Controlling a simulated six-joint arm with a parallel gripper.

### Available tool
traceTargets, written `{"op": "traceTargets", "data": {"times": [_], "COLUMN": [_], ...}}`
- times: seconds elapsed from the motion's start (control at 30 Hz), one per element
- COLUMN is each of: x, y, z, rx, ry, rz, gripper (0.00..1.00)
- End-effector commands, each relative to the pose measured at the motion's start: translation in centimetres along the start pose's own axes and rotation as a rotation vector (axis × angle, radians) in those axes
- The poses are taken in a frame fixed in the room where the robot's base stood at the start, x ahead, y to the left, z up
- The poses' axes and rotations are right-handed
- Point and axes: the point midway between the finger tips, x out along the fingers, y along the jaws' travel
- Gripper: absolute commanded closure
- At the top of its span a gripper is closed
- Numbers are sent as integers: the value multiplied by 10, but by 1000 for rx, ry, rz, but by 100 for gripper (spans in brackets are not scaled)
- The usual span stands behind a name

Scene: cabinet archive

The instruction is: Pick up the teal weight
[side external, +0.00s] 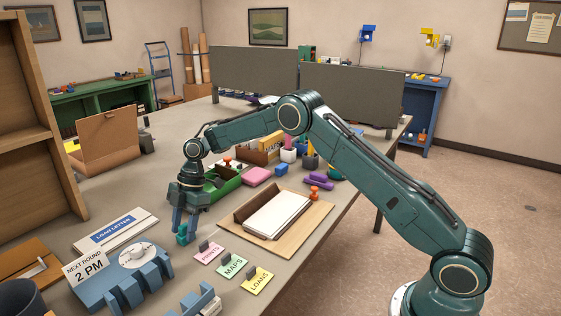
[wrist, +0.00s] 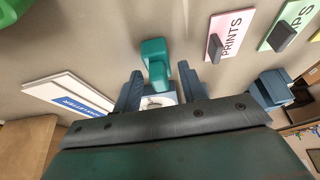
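The teal weight (side external: 182,237) stands on the grey table directly below my gripper (side external: 184,222) in the side view. In the wrist view the teal weight (wrist: 155,64) is a small block with a raised end. It shows just beyond and between the two blue-grey fingertips (wrist: 160,80). The fingers are spread, with a visible gap on either side of the weight. Whether the fingertips reach down around its sides is hard to tell.
A blue holder (side external: 125,283) with a "NEXT ROUND 2 PM" card stands nearby at front left. A "LOAN LETTER" sheet (side external: 117,229) lies left. Pink PRINTS (side external: 209,254), green MAPS and yellow LOANS cards lie right. A green tray (side external: 224,188) stands behind.

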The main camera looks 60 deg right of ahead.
Motion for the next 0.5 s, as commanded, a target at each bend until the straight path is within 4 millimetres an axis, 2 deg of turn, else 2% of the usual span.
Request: {"op": "traceTargets", "data": {"times": [0.03, 0.2, 0.5], "x": [0, 0, -2], "y": [0, 0, 0], "z": [0, 0, -1], "rx": [0, 0, -1], "ry": [0, 0, 0], "rz": [0, 0, 2], "gripper": [69, 100, 100]}}
